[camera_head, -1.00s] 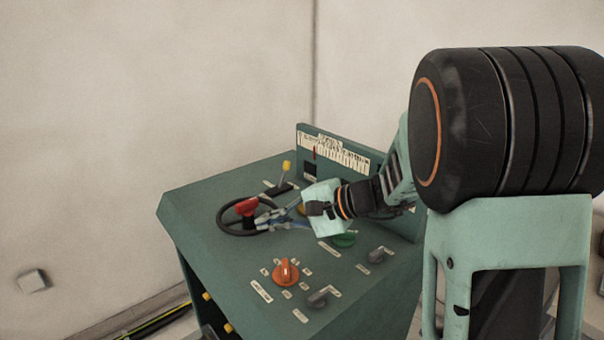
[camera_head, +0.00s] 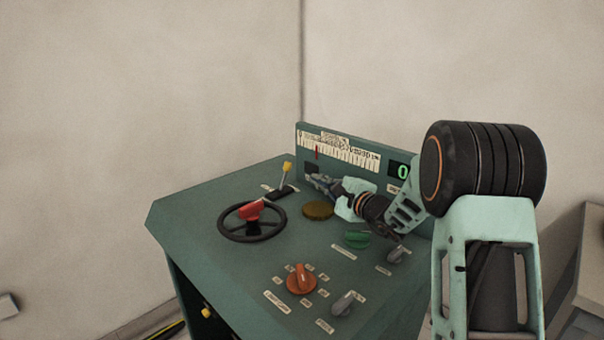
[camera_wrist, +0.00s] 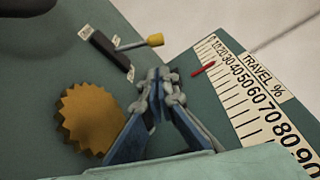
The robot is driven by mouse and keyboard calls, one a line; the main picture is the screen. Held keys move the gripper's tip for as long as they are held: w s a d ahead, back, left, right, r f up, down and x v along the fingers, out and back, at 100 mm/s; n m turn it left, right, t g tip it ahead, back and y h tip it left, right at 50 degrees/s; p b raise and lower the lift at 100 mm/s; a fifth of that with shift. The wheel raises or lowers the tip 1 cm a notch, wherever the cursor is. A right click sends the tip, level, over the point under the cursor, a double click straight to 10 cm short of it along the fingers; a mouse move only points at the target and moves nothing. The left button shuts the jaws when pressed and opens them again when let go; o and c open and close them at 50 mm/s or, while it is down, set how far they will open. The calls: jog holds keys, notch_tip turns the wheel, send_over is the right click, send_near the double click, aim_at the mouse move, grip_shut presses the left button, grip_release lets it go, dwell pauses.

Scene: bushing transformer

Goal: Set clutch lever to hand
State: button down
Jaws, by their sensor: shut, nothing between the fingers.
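The clutch lever (camera_head: 285,174) is a thin metal rod with a yellow knob. It rises from a black slotted base (camera_head: 280,193) at the back left of the green console, with small white labels at the slot's ends that I cannot read. In the wrist view my gripper (camera_wrist: 160,80) is shut and empty, just below the lever's knob end.
A black handwheel (camera_head: 252,235) with a red handle (camera_head: 254,211) is front left of the lever. A brass knurled knob (camera_head: 318,211) lies below my gripper. The travel scale panel (camera_head: 345,153) stands close behind. Orange (camera_head: 300,279) and green (camera_head: 357,239) knobs are nearer the front.

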aim_at(284, 177)
jog(key=shift+w, duration=0.1)
jog(key=p+x, duration=0.1)
jog(key=x, duration=0.8)
jog(key=shift+w+a, duration=0.3)
jog(key=shift+f+b, duration=0.1)
jog(key=shift+b, duration=0.35)
jog(key=shift+n+b, duration=0.3)
jog(key=shift+s+a+r, duration=0.1)
jog(key=shift+s+r, duration=0.05)
jog(key=shift+r, duration=0.05)
jog(key=shift+b, duration=0.3)
